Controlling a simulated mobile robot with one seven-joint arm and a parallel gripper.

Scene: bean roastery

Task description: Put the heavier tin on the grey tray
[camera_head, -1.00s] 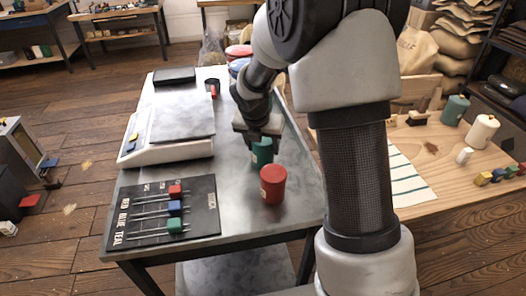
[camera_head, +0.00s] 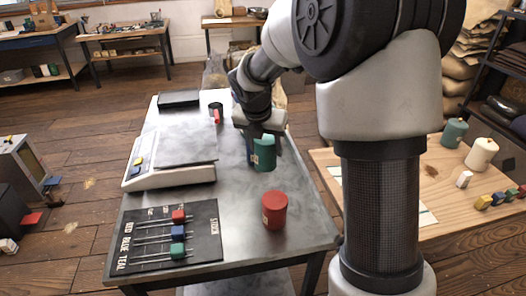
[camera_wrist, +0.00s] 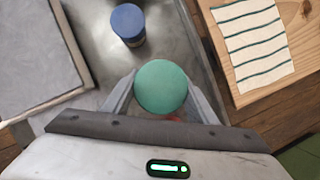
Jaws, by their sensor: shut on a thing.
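My gripper (camera_head: 262,128) is shut on a teal tin (camera_head: 263,155), holding it upright and apparently above the steel table. In the wrist view the teal tin (camera_wrist: 161,87) sits between the two fingers. A dark grey flat tray (camera_head: 179,98) lies at the table's far left end. I cannot tell which tin is heavier.
A white scale (camera_head: 168,177) with a wide grey plate stands on the table's left side. A black board (camera_head: 205,222) with coloured sliders lies at the front left. A small dark cup with a red part (camera_head: 217,113) stands behind. A wooden table (camera_head: 428,212) is at right.

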